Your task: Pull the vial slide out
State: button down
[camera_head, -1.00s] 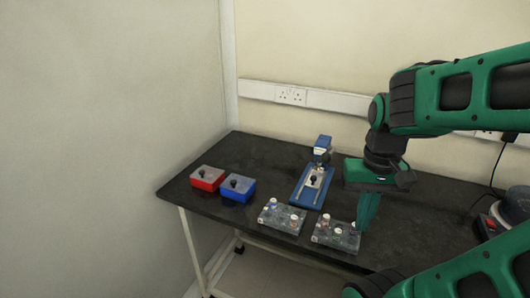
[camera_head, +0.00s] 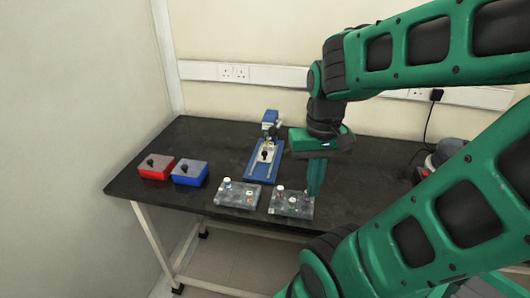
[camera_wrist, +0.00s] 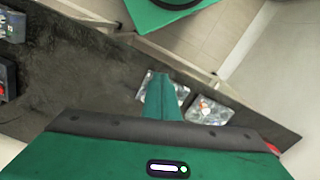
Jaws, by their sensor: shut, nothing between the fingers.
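The blue vial slide device (camera_head: 264,158) stands at the back middle of the black table, with a blue upright head at its rear. A pale slide plate with a dark knob (camera_head: 265,155) lies on its blue base. My gripper (camera_head: 316,192) points down to the right of the device, over the right end of the right-hand rack. Its green fingers are together and hold nothing. In the wrist view the closed fingers (camera_wrist: 163,98) show above the table. I cannot tell whether they touch the rack. I cannot make out the device in the wrist view.
Two grey racks with small vials, the left (camera_head: 237,194) and the right (camera_head: 284,203), sit at the table's front edge. A red box (camera_head: 157,169) and a blue box (camera_head: 189,174), both with dark knobs, stand at the left. A dark round device (camera_head: 447,152) is at the right.

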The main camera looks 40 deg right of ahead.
dwell(0.3)
jog(key=c, duration=1.8)
grip_release()
jog(key=shift+s+r, duration=0.2)
jog(key=shift+o, duration=0.8)
jog(key=w+a+n+t, duration=0.1)
jog(key=w+a+n, duration=0.1)
jog(key=w, duration=0.4)
jog(key=w+a+r+n+t, duration=0.1)
jog(key=w+a+n, duration=0.1)
jog(key=w+n, duration=0.2)
jog(key=w+a+r+n+t+h, duration=0.1)
jog(key=w+a+n, duration=0.1)
jog(key=w, duration=0.6)
jog(key=shift+w+a+n, duration=0.15)
jog(key=shift+a+n, duration=0.15)
jog(key=shift+n, duration=0.2)
jog(key=n+g+h, duration=0.3)
jog(key=n+h, duration=0.1)
jog(key=n, duration=1)
send_near(264, 152)
jog(key=x, duration=0.8)
jog(key=shift+d, duration=0.1)
grip_shut()
